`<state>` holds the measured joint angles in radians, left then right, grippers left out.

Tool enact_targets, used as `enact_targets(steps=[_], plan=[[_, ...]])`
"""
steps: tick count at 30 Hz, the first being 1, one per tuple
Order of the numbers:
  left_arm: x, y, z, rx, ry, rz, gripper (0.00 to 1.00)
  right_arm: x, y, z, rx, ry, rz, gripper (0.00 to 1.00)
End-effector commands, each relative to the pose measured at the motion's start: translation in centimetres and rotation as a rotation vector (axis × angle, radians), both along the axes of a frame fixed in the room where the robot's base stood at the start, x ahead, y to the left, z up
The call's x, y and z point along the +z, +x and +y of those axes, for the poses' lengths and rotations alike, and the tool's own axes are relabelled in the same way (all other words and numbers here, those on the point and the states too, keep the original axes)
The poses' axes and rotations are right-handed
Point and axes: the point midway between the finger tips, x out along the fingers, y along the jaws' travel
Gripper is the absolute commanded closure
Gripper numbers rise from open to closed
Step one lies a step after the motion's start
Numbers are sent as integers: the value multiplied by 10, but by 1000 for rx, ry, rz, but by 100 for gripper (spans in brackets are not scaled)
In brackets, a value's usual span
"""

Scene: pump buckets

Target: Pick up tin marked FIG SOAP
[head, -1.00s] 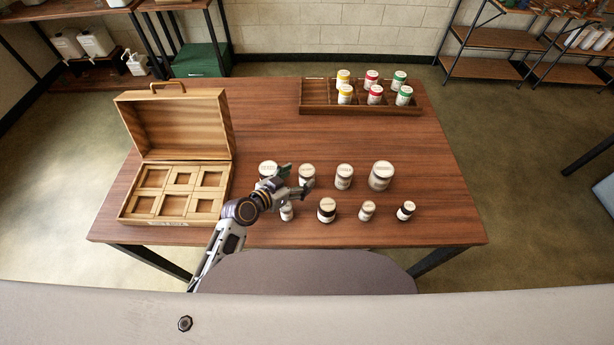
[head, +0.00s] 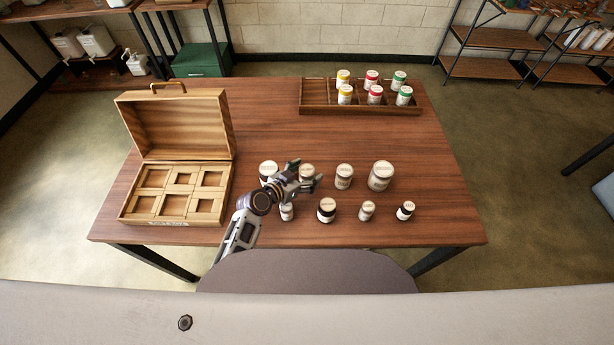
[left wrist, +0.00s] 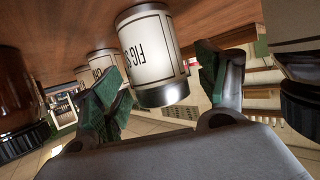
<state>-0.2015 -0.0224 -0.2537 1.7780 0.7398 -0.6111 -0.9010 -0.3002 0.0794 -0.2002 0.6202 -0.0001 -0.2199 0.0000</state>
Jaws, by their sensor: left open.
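The tin marked FIG SOAP (left wrist: 152,55) shows upside down in the left wrist view, with only "FIG S" readable on its white label. It stands just ahead, between the lines of the two fingers, with no clear contact. In the head view I take it to be the tin (head: 307,169) second from left in the back row, partly covered by the gripper. My left gripper (head: 306,172) is open, its green-padded fingers spread to either side of that tin. It also shows in the left wrist view (left wrist: 165,95). My right gripper is not in view.
Similar tins stand close by, one at left (head: 268,168), others at right (head: 344,176) and far right (head: 381,176). Small bottles (head: 326,210) line the front. An open wooden case (head: 225,150) stands left; a tray (head: 312,108) with capped bottles stands behind. The table's middle is clear.

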Motion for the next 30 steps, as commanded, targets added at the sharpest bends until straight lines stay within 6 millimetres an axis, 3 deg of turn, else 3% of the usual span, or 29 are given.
enact_targets(steps=[20, 30], plan=[[-3, 6, -5, -1, 1, 0, 28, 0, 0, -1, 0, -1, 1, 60], [-4, 5, -5, -1, 1, 0, 72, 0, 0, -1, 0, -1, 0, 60]])
